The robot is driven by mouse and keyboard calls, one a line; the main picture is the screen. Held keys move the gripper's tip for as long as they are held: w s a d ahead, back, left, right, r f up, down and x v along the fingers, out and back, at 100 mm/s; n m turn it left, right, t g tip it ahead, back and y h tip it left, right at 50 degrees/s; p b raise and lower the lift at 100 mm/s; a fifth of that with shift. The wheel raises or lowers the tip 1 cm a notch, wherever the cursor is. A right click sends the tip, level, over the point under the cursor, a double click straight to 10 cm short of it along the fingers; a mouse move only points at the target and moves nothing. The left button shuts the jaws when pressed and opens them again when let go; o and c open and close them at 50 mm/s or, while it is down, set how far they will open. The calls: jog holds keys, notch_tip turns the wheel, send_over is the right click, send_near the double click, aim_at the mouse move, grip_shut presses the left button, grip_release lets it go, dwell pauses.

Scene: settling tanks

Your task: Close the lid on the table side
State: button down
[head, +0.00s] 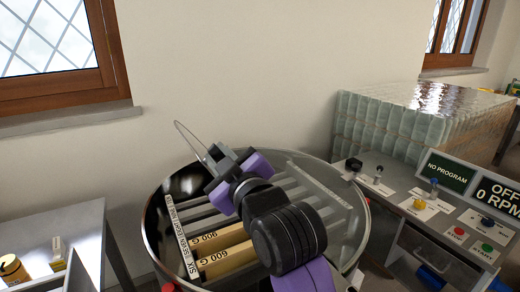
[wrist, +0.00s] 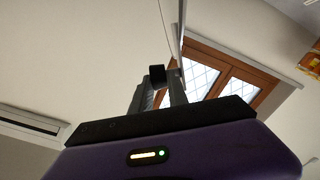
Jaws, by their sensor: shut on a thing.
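The table-side lid (head: 189,137) is clear and shows mainly as a thin curved rim, raised above the drum's left part. It also shows as a narrow strip in the wrist view (wrist: 182,28). My gripper (head: 220,156) is above the drum, shut on what looks like the lid's black knob (wrist: 157,73). The fingers flank that knob in the wrist view. The lid's lower part is hard to see behind my gripper.
A metal table (head: 85,235) with yellow jars stands left. A control desk (head: 440,215) and stacked glass jars (head: 385,125) stand right. The wall is close behind.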

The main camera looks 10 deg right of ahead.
jog(key=s+a+f+n+b, duration=0.4)
jog(key=a+f+n+b, duration=0.2)
jog(key=a+f, duration=0.7)
jog(key=s+a+f+n+b, duration=0.1)
jog(key=a+f+n+b, duration=0.1)
jog(key=f, duration=0.6)
jog(key=s+a+f+n+b, duration=0.1)
jog(key=a+f+n+b, duration=0.2)
jog(key=f, duration=0.5)
jog(key=shift+n+b, duration=0.3)
jog(key=shift+b, duration=0.45)
jog(key=shift+f, duration=0.1)
jog(key=c, duration=1.6)
grip_release()
jog(key=shift+o, duration=0.2)
